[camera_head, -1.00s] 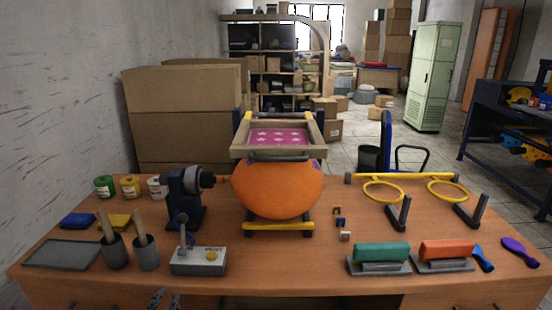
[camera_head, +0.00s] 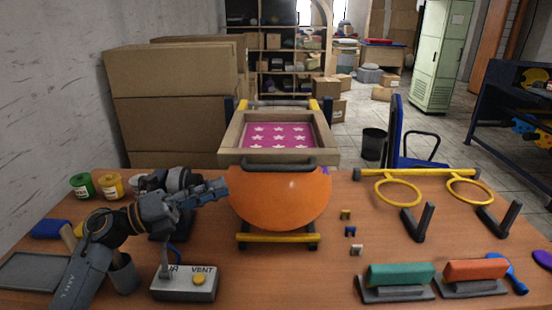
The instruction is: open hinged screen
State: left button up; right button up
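The hinged screen is a wooden frame (camera_head: 229,150) around a pink mesh with white stars (camera_head: 278,136). It lies lowered, nearly flat, over the orange balloon (camera_head: 280,200) and hides the balloon's top. A dark handle (camera_head: 278,164) is on the frame's front edge. Yellow clamps (camera_head: 328,104) show at its back edge. My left gripper (camera_head: 217,188) is just left of the balloon, below and left of the handle, pointing right. It holds nothing visible; its finger opening is hard to make out. I do not see my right gripper.
My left arm partly hides the dark pump (camera_head: 168,222) and cups. Yellow rings (camera_head: 398,190) on a rack and squeegees (camera_head: 396,278) are at right.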

aim_at(276, 169)
pick_arm(q)
jog(key=p+x, duration=0.1)
jog(key=x, duration=0.3)
jog(key=p+x, duration=0.1)
jog(key=x, duration=0.3)
jog(key=s+r+p+x, duration=0.1)
jog(key=p+x, duration=0.1)
jog(key=x, duration=0.2)
jog(key=shift+s+d, duration=0.1)
jog(key=shift+d, duration=0.35)
jog(key=shift+w+d, duration=0.25)
jog(key=shift+c, duration=0.6)
grip_shut()
pick_arm(e)
jog(key=s+r, duration=0.4)
jog(key=shift+s+r+g, duration=0.25)
jog(key=shift+s+g, duration=0.05)
jog(key=shift+s, duration=0.1)
jog(key=shift+w+a, duration=0.1)
